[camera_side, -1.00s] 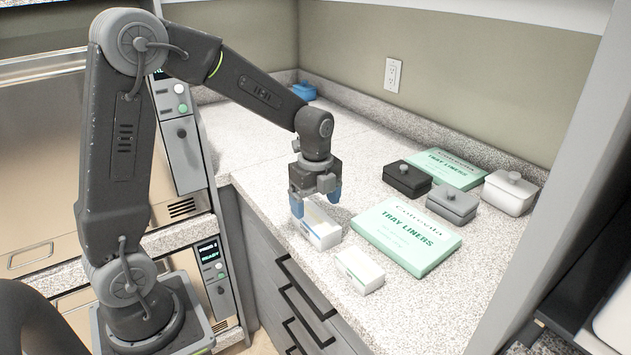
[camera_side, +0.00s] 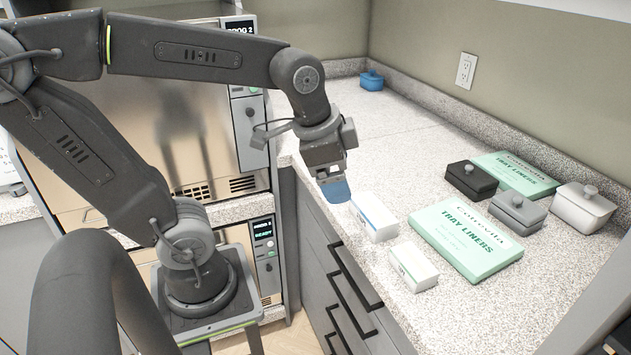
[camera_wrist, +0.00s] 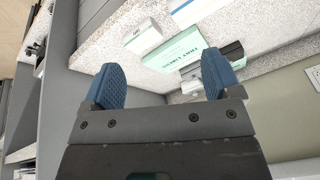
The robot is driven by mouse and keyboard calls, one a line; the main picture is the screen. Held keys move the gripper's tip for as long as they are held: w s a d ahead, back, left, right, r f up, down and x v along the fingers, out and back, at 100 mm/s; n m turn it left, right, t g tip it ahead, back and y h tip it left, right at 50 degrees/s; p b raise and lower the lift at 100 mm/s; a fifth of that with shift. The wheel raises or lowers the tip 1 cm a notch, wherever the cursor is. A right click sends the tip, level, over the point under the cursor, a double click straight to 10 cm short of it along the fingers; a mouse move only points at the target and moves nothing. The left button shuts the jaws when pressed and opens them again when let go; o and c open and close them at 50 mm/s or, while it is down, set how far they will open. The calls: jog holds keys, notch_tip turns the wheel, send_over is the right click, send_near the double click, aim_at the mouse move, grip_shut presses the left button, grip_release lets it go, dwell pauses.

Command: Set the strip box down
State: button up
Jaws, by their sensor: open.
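A white strip box (camera_side: 374,216) with a blue stripe rests on the speckled counter near its front edge. A second small white box (camera_side: 413,266) stands nearer the camera, apart from it. My gripper (camera_side: 336,188) is above the counter's front edge, left of the blue-striped box and clear of it. The wrist view shows my gripper (camera_wrist: 162,72) with its two blue fingers wide apart and nothing between them. The blue-striped box (camera_wrist: 190,10) is partly cut off at the top of that view, and the second white box (camera_wrist: 143,36) is beside it.
A green tray-liner box (camera_side: 466,240) lies right of the white boxes, with another (camera_side: 516,174) behind. Black (camera_side: 471,180), grey (camera_side: 517,212) and white (camera_side: 584,207) lidded containers stand near it. A blue container (camera_side: 371,80) is at the back. The counter's left stretch is clear.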

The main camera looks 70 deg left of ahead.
jog(key=s+n, duration=0.1)
jog(key=s+d+n+t, duration=0.1)
jog(key=s+n, duration=0.2)
jog(key=n, duration=0.1)
jog(key=shift+s+d+f, duration=0.2)
jog(key=shift+s+f, duration=0.05)
